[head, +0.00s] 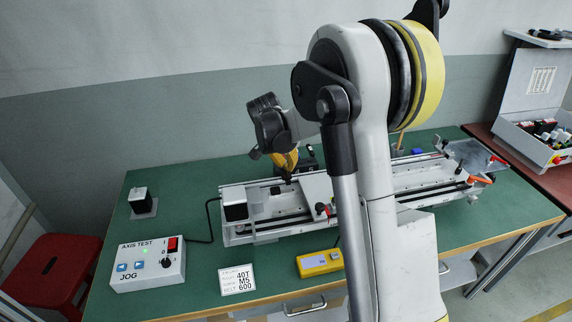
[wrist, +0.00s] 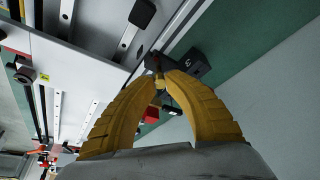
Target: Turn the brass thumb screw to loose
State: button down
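The brass thumb screw (wrist: 160,82) shows as a small brass piece in the wrist view, beside a dark block (wrist: 188,68) with a pale letter on it. The yellow fingers of my gripper (wrist: 161,75) curve in from both sides, and their tips close on the screw. In the head view my gripper (head: 288,178) points down at the back edge of the long linear-axis rig (head: 270,236). The screw is hidden there behind the fingers, and its turn position cannot be read.
A jog box (head: 148,265) with a red switch, a label card (head: 237,280) and a yellow meter (head: 320,262) lie along the front of the green table. A small motor (head: 141,201) stands at the left. A red stool (head: 52,270) and an open case (head: 530,100) flank the table.

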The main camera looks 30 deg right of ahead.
jog(key=shift+s+n, duration=0.1)
jog(key=shift+n, duration=0.3)
jog(key=n, duration=0.2)
jog(key=n+t+y+p, duration=0.1)
jog(key=n, duration=0.1)
jog(key=shift+s+d+n+t, duration=0.1)
jog(key=shift+n+t, duration=0.2)
jog(key=shift+n, duration=0.1)
jog(key=n+y, duration=0.1)
jog(key=n, duration=0.1)
jog(key=n+y+p, duration=0.1)
jog(key=n, duration=0.2)
jog(key=shift+d+t+y, duration=0.15)
jog(key=shift+t+y, duration=0.15)
jog(key=n+y, duration=0.1)
jog(key=n, duration=0.2)
jog(key=n+y+p, duration=0.1)
jog(key=n, duration=0.2)
jog(key=shift+d+n, duration=0.15)
jog(key=shift+n, duration=0.25)
jog(key=n+y, duration=0.1)
jog(key=n, duration=0.1)
jog(key=n+g, duration=0.1)
jog(key=n, duration=0.1)
jog(key=shift+n+g+y+p, duration=0.3)
jog(key=shift+n+y, duration=0.1)
jog(key=c, duration=1.3)
grip_release()
